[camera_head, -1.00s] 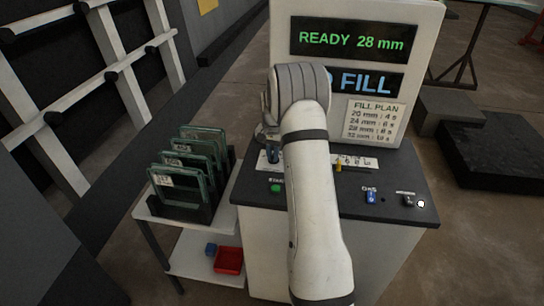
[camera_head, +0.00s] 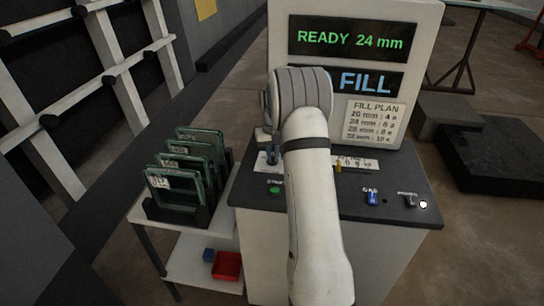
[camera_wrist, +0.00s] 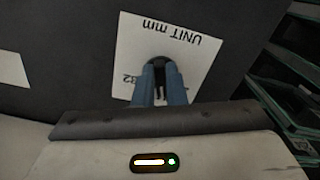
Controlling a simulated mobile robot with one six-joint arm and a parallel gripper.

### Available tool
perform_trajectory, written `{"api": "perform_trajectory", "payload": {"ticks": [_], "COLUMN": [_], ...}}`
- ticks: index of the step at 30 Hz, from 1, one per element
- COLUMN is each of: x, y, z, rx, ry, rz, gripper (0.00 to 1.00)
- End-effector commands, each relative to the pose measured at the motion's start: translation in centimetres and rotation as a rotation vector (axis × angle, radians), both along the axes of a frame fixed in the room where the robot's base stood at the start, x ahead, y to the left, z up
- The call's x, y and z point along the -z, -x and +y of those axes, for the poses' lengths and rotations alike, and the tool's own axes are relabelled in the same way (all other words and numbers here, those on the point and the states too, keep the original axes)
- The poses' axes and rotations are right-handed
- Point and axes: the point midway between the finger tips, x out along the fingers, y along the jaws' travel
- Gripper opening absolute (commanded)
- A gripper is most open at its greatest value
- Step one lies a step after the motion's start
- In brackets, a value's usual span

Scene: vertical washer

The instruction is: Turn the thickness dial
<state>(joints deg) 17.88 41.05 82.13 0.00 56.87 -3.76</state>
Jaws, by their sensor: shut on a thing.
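The thickness dial (camera_wrist: 158,64) is a dark knob on a white plate (camera_wrist: 128,45) printed "UNIT mm", with "32" readable at its left in the wrist view. My gripper (camera_wrist: 160,80) has its blue fingers shut on the dial, and they hide most of it. In the head view my gripper (camera_head: 272,155) shows at the left of the machine's black top, partly behind my arm. The upper display (camera_head: 350,39) reads "READY 24 mm" in green.
A green button (camera_head: 274,190), a yellow lever (camera_head: 338,167), a blue switch (camera_head: 372,198) and a black knob (camera_head: 409,199) sit on the black top. A fill plan card (camera_head: 374,122) is on the panel. Glass units stand in a rack (camera_head: 205,212) on the left cart.

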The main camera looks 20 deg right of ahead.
Motion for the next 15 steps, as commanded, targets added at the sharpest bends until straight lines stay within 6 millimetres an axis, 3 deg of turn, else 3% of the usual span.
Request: {"api": "perform_trajectory", "payload": {"ticks": [9,10,15], "x": [-0.15,-0.16,-0.11], "y": [-0.11,-0.12,-0.08], "z": [-0.01,-0.01,-0.01], "rx": [-0.001,-0.001,-0.001], "ry": [0.001,0.001,0.001], "rz": [-0.004,-0.005,-0.003], "gripper": [0.00,0.12,0.26]}}
